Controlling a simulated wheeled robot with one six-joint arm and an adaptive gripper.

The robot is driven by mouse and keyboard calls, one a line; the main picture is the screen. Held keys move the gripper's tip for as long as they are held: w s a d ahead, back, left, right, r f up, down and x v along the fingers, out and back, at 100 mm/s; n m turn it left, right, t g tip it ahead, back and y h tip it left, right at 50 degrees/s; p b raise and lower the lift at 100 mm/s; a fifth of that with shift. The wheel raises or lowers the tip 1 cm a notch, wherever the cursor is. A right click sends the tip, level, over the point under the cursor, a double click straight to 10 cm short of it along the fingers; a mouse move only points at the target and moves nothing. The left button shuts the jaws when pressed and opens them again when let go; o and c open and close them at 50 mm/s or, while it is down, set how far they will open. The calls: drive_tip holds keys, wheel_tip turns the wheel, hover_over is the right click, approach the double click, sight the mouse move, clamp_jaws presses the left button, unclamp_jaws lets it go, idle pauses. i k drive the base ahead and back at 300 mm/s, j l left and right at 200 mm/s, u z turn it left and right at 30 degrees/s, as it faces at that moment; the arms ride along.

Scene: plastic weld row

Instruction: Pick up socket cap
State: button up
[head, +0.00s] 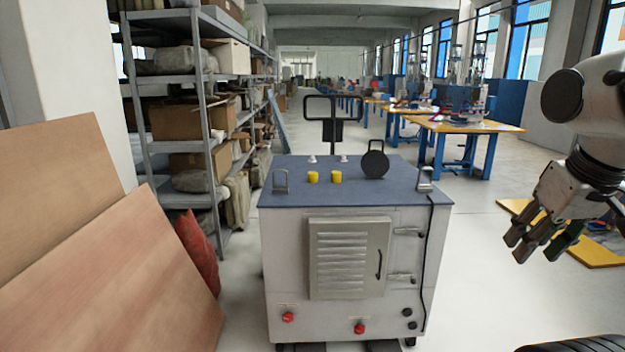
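A grey wheeled cabinet (345,190) with a blue-grey top stands in the middle of the view. On its top is a black round piece with a small loop (375,163), standing on edge at the right. Two short yellow cylinders (313,177) (336,177) stand left of it. I cannot tell which of these is the socket cap. My gripper (540,248) hangs at the right, pointing down, with its fingers apart and nothing visible between them. It is clear of the cabinet and right of it.
Two small white pieces (312,159) (343,159) and metal handles (280,182) (424,180) are on the cabinet top. A black post (333,135) rises at its back. Brown boards (150,285) and shelving (192,110) flank the left. Open floor lies right of the cabinet.

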sight(311, 176)
drive_tip(key=i+j, duration=0.2)
drive_tip(key=i, duration=0.35)
drive_tip(key=i+j, duration=0.25)
drive_tip(key=i, duration=0.25)
drive_tip(key=i+j, duration=0.2)
drive_tip(key=i, duration=0.35)
drive_tip(key=i+j, duration=0.2)
drive_tip(key=i, duration=0.3)
